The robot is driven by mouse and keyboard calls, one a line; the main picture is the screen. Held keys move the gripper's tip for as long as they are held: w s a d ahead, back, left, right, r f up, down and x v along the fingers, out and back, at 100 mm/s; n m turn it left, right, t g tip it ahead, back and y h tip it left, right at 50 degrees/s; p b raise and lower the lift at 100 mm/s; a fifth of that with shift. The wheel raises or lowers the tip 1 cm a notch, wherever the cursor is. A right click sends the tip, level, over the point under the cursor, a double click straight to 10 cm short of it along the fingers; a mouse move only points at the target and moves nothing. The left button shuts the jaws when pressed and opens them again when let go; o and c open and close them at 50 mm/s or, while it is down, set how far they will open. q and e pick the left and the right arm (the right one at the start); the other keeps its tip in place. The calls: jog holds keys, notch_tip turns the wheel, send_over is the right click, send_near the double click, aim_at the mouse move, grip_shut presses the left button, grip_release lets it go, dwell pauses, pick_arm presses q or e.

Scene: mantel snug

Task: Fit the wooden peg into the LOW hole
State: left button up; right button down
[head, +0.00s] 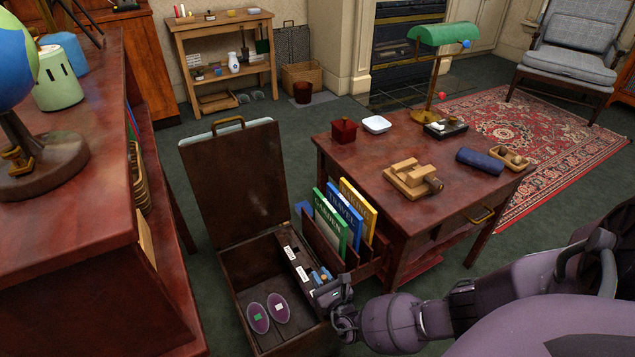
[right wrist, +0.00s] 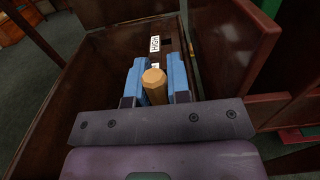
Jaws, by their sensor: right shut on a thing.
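My right gripper (head: 321,278) is shut on the wooden peg (right wrist: 154,88), which stands between its two blue finger pads in the right wrist view. The gripper is over the right side of an open dark wooden chest (head: 245,300). Beyond the peg is a dark block (head: 293,262) with white labels along the chest's right side. One label (right wrist: 154,44) reads HIGH, with a dark square hole beside it. Another label just below is mostly hidden by the peg. I cannot make out the LOW hole or whether the peg touches the block. My left gripper is not in view.
Two purple oval pieces (head: 268,313) lie in the chest; its lid (head: 238,180) stands open behind. A book rack (head: 325,238) with several books stands close to the right, against the desk (head: 375,165). A wooden cabinet (head: 80,220) stands at the left.

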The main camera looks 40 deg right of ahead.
jog(key=shift+s+f, duration=0.2)
jog(key=shift+f, duration=0.8)
jog(key=shift+w+r, duration=0.15)
jog(key=shift+r, duration=0.15)
jog(key=shift+f, duration=0.3)
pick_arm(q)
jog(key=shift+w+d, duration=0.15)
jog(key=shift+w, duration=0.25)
pick_arm(e)
jog(key=c, duration=1.1)
grip_release()
jog(key=shift+r, duration=0.1)
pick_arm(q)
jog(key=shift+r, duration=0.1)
pick_arm(e)
jog(key=shift+r, duration=0.1)
jog(key=shift+w+r, duration=0.1)
jog(key=shift+r, duration=0.15)
pick_arm(q)
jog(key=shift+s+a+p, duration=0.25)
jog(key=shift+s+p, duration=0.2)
jog(key=shift+p, duration=0.4)
pick_arm(e)
jog(key=shift+v, duration=6.1)
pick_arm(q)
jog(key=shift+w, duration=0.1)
pick_arm(e)
jog(key=shift+d+f, duration=0.1)
jog(key=shift+f, duration=0.1)
